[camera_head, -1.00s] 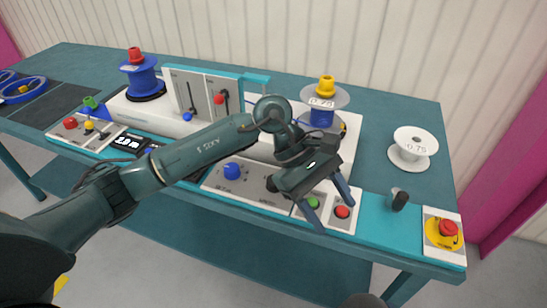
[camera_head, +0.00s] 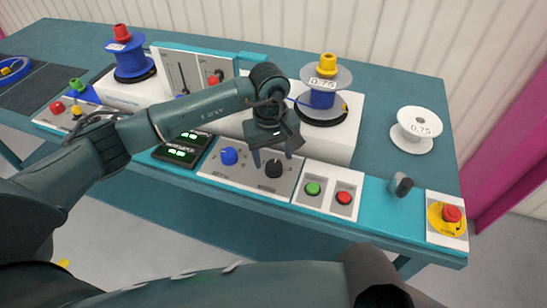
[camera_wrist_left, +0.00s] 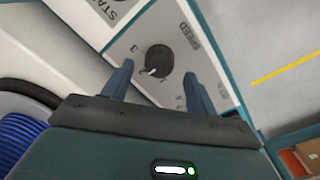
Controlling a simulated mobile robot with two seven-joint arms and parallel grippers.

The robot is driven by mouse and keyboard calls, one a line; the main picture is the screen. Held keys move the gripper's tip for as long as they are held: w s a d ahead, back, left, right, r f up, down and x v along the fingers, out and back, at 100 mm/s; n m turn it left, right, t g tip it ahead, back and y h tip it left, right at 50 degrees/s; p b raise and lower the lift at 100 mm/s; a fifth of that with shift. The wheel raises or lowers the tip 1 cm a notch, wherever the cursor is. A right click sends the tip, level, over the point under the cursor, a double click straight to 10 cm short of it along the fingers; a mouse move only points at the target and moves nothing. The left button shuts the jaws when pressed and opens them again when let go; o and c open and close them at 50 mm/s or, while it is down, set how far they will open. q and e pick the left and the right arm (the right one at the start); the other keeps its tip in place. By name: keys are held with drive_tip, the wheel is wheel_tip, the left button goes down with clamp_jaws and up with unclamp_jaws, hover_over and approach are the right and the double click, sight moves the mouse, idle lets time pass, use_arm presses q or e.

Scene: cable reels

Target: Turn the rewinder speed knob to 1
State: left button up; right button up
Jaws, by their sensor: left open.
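The black speed knob (camera_head: 274,169) sits on the light rewinder panel at the table's front edge, beside a blue knob (camera_head: 229,156). In the left wrist view the knob (camera_wrist_left: 153,58) lies beside the word SPEED, with a white pointer mark at its lower edge. My left gripper (camera_head: 272,157) is open over the knob, one finger to each side. In the wrist view the fingers (camera_wrist_left: 158,70) show gaps to the knob; I cannot tell their height above the panel. My right gripper is not in view.
Green (camera_head: 312,188) and red (camera_head: 344,197) buttons sit right of the knob. Further right are a grey-faced knob (camera_head: 401,185) and a red emergency stop (camera_head: 451,214). The rewinder reel (camera_head: 322,98) stands behind my gripper. An empty white reel (camera_head: 416,130) stands at right.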

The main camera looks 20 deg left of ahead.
sight(274, 168)
use_arm(q)
drive_tip(key=shift+f, duration=1.4)
drive_tip(key=shift+c, duration=0.2)
drive_tip(key=shift+w, duration=0.1)
drive_tip(key=c, duration=0.9)
